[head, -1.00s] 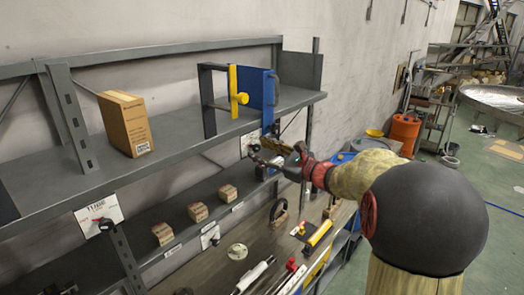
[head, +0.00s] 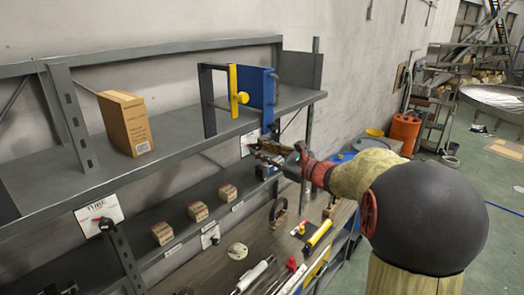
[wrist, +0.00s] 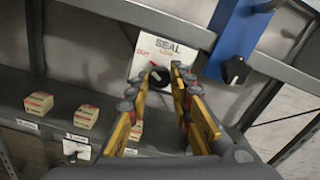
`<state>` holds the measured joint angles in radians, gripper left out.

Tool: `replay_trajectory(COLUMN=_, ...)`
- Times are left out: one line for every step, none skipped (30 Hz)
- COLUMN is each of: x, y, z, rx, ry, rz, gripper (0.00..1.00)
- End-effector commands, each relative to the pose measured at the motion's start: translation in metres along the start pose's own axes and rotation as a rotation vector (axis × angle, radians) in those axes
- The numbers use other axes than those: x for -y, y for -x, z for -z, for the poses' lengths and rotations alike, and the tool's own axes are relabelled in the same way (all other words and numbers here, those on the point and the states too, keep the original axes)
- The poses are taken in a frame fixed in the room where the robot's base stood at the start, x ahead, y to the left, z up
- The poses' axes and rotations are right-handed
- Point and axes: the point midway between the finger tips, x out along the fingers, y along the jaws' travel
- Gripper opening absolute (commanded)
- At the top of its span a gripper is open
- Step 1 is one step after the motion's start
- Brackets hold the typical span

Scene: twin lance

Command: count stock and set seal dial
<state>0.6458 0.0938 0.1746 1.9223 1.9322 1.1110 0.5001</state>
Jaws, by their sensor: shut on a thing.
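The SEAL placard (wrist: 165,52) hangs on the shelf edge, with red and orange lettering. Its black dial knob (wrist: 160,77) sits between the fingertips of my gripper (wrist: 166,82). My gripper is shut on this knob; the fingers partly cover it and I cannot read its pointer. In the head view, my gripper (head: 268,154) is at the front below the upper shelf, beside the SEAL placard (head: 248,143). Three small cartons stand apart on the lower shelf: the left (head: 163,233), middle (head: 198,211) and right (head: 228,192). The wrist view also shows cartons (wrist: 86,116).
A TUBE placard (head: 99,213) with a black knob is at the left. Another small placard with a knob (head: 210,237) is below the cartons. A large cardboard box (head: 126,122) and a blue panel with a yellow bar (head: 238,90) are on the upper shelf. Tools lie on the bench.

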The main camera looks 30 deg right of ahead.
Motion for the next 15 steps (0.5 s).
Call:
replay_trajectory(x=0.0001, y=0.0000, z=-0.0001, rx=0.000, ry=-0.009, rz=0.000, gripper=0.00)
replay_trajectory(x=0.0001, y=0.0000, z=-0.0002, rx=0.000, ry=-0.016, rz=0.000, gripper=0.00)
replay_trajectory(x=0.0001, y=0.0000, z=-0.0002, rx=0.000, ry=-0.027, rz=0.000, gripper=0.00)
replay_trajectory(x=0.0001, y=0.0000, z=-0.0003, rx=-0.001, ry=-0.037, rz=0.000, gripper=0.00)
replay_trajectory(x=0.0001, y=0.0000, z=-0.0004, rx=-0.001, ry=-0.050, rz=0.000, gripper=0.00)
replay_trajectory(x=0.0002, y=0.0000, z=-0.0007, rx=-0.001, ry=-0.069, rz=0.000, gripper=0.00)
replay_trajectory(x=0.0003, y=0.0000, z=-0.0009, rx=-0.001, ry=-0.086, rz=0.000, gripper=0.00)
replay_trajectory(x=0.0003, y=0.0001, z=-0.0011, rx=0.000, ry=-0.103, rz=0.000, gripper=0.00)
replay_trajectory(x=0.0003, y=0.0001, z=-0.0012, rx=-0.001, ry=-0.131, rz=0.000, gripper=0.00)
replay_trajectory(x=0.0003, y=0.0001, z=-0.0012, rx=-0.001, ry=-0.152, rz=0.000, gripper=0.00)
replay_trajectory(x=0.0003, y=0.0001, z=-0.0012, rx=-0.001, ry=-0.176, rz=0.000, gripper=0.00)
replay_trajectory(x=0.0003, y=0.0001, z=-0.0015, rx=-0.001, ry=-0.209, rz=0.000, gripper=0.00)
replay_trajectory(x=0.0004, y=0.0001, z=-0.0017, rx=-0.001, ry=-0.235, rz=0.000, gripper=0.00)
replay_trajectory(x=0.0005, y=0.0001, z=-0.0019, rx=-0.001, ry=-0.262, rz=0.000, gripper=0.00)
replay_trajectory(x=0.0005, y=0.0001, z=-0.0018, rx=-0.002, ry=-0.299, rz=0.000, gripper=0.00)
